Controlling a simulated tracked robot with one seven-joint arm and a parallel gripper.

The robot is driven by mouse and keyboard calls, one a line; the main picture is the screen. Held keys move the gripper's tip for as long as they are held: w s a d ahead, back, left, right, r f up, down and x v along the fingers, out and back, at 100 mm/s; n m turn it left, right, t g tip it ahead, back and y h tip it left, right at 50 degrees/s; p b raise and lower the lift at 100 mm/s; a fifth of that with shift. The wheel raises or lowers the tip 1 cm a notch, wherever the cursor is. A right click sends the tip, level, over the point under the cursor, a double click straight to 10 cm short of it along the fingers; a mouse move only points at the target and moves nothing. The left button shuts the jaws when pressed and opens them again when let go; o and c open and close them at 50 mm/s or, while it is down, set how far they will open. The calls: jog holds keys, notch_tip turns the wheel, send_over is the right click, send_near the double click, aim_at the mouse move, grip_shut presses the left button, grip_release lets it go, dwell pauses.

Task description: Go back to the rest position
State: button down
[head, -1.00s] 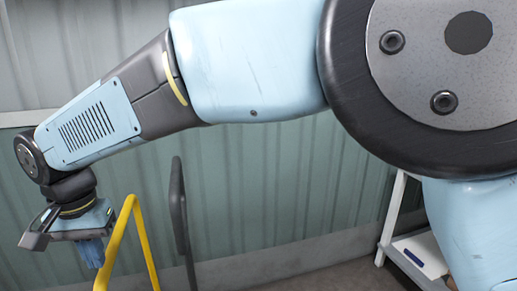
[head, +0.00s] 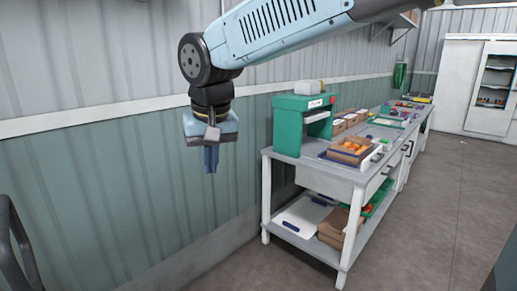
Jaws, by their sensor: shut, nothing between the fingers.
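My gripper (head: 211,165) hangs from the end of my raised arm in the head view, left of the middle. It points down, with its blue fingers together and nothing between them. It is in front of the green and white wall, in open air to the left of the workbench. My arm reaches in from the top right of the picture.
A long workbench (head: 283,167) runs along the wall. A green machine (head: 291,125) stands on its near end, with a box of tomatoes (head: 350,150) beside it. A white cabinet (head: 480,95) stands at the far right. The floor (head: 430,220) right of the bench is clear.

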jog(key=d+m+t, duration=0.1)
jog(key=d+m, duration=0.1)
jog(key=d, duration=1.8)
jog(key=s+d+f+m+t, duration=0.1)
jog(key=s+d+f, duration=0.1)
jog(key=s+d, duration=0.2)
jog(key=s+d+f+m+t+h, duration=0.1)
jog(key=s+d, duration=0.3)
jog(key=d, duration=0.7)
jog(key=shift+f+m, duration=0.4)
jog(key=shift+f, duration=0.2)
jog(key=shift+s+a, duration=0.1)
